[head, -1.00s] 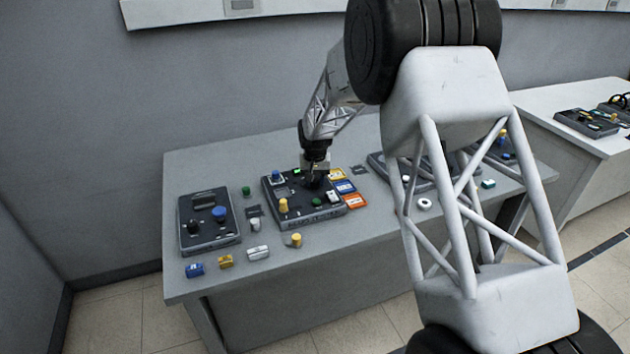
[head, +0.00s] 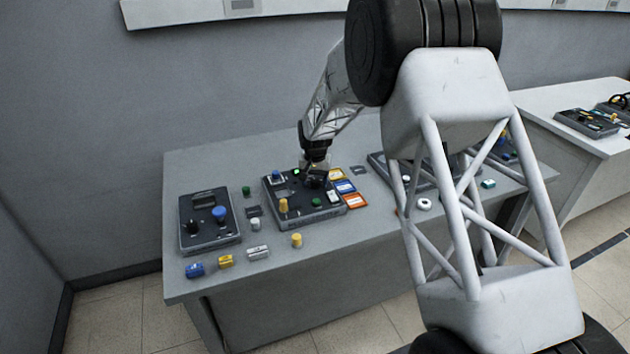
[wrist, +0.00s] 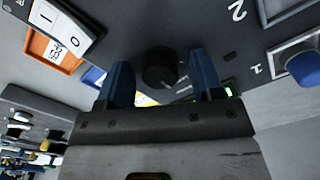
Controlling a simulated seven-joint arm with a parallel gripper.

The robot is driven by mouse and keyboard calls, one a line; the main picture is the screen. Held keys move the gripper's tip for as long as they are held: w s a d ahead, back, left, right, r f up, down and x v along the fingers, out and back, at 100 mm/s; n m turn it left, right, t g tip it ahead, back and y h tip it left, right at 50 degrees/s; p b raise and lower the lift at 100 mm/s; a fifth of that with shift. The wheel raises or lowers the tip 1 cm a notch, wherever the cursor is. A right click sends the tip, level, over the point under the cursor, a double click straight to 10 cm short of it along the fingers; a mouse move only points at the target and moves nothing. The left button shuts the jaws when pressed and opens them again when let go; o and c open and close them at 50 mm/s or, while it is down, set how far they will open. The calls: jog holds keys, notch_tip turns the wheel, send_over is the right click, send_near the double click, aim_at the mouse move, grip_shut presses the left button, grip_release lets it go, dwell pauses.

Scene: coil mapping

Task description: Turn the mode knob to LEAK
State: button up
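The mode knob appears to be the round black knob (wrist: 160,68) in the wrist view, with a small pale pointer mark at its lower right. It sits on the dark middle control panel (head: 272,212). My gripper (wrist: 160,62) has its two blue fingers apart, one on each side of the knob. A gap shows between each finger and the knob. In the head view my gripper (head: 316,174) is over the back right part of that panel and hides the knob. I cannot read the LEAK label in either view.
The panel also carries a yellow knob (head: 283,205), a green button (head: 317,202) and a white rocker switch (wrist: 67,30). Another panel (head: 208,240) stands to the left. Small loose parts, such as a yellow cylinder (head: 297,240), lie in front. Coloured cards (head: 345,187) lie at the right.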

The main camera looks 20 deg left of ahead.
aim_at(315, 180)
jog(key=shift+r, duration=0.15)
jog(key=shift+r, duration=3.75)
